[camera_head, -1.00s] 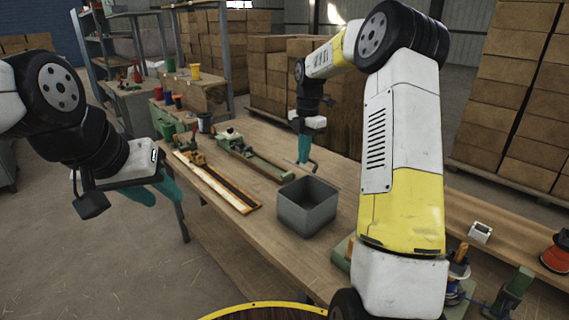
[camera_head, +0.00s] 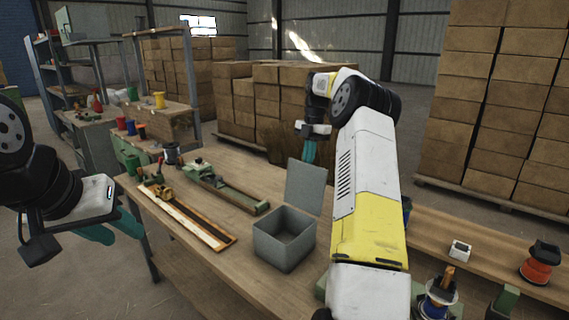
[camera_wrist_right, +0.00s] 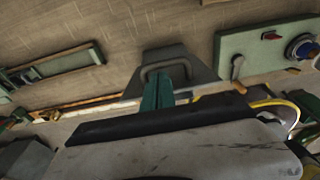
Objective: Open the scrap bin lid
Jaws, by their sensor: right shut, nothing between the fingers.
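The scrap bin (camera_head: 284,245) is an open-topped grey metal box on the workbench. Its grey lid (camera_head: 305,188) stands raised at the bin's far side, and the inside shows. My right gripper (camera_head: 309,151) is shut and empty, its teal fingers at the lid's upper edge. In the right wrist view, the shut fingers (camera_wrist_right: 165,90) overlap the lid (camera_wrist_right: 203,68) beside its loop handle (camera_wrist_right: 163,55); I cannot tell whether they touch. My left gripper (camera_head: 112,231) is at the left, away from the bin, its teal fingers apart and empty.
The workbench (camera_head: 190,265) holds a long wooden strip fixture (camera_head: 190,219) and a green clamp fixture (camera_head: 228,188) left of the bin. A pot with an orange base (camera_head: 538,266) and a small white block (camera_head: 459,250) are at the right. Stacked boxes stand behind.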

